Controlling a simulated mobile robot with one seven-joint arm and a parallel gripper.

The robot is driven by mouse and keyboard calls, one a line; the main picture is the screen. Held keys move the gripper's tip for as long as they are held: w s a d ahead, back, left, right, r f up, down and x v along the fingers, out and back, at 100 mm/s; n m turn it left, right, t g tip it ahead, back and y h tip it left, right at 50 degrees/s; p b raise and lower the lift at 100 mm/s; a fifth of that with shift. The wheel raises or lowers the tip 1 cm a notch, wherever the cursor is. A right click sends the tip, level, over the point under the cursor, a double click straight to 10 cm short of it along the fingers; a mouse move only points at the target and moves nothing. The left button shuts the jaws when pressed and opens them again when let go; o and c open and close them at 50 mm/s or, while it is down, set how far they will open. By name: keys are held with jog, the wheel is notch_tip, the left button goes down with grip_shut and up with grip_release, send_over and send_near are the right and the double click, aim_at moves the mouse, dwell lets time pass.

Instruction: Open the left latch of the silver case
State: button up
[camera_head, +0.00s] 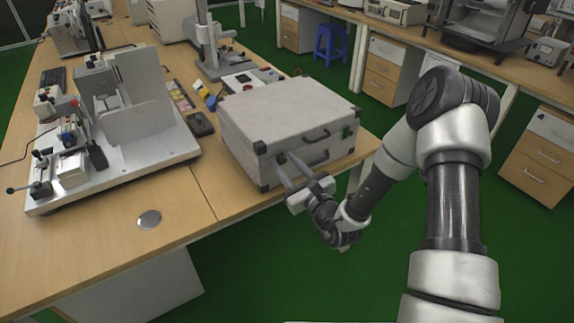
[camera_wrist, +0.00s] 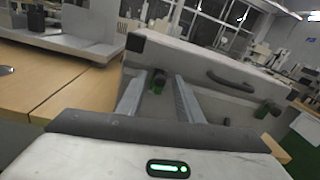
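The silver case (camera_head: 285,115) lies flat and closed on the wooden table near its front right corner. Its front face has a dark handle (camera_wrist: 232,82) between two latches. The left latch (camera_wrist: 157,80) shows in the wrist view between my two fingers, and the right latch (camera_wrist: 268,109) is apart to the right. My gripper (camera_head: 291,167) is at the left part of the case front, fingers pointing at the left latch. The fingers are spread open on either side of the latch; it also shows in the wrist view (camera_wrist: 156,86). I cannot tell whether the fingertips touch the case.
A white machine on a base plate (camera_head: 115,165) stands on the table to the left. Small boxes and a dark device (camera_head: 200,124) lie behind and left of the case. The table's front edge is close under the case. Another bench (camera_head: 470,60) stands at the back right.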

grip_shut()
jog(key=shift+f, duration=0.15)
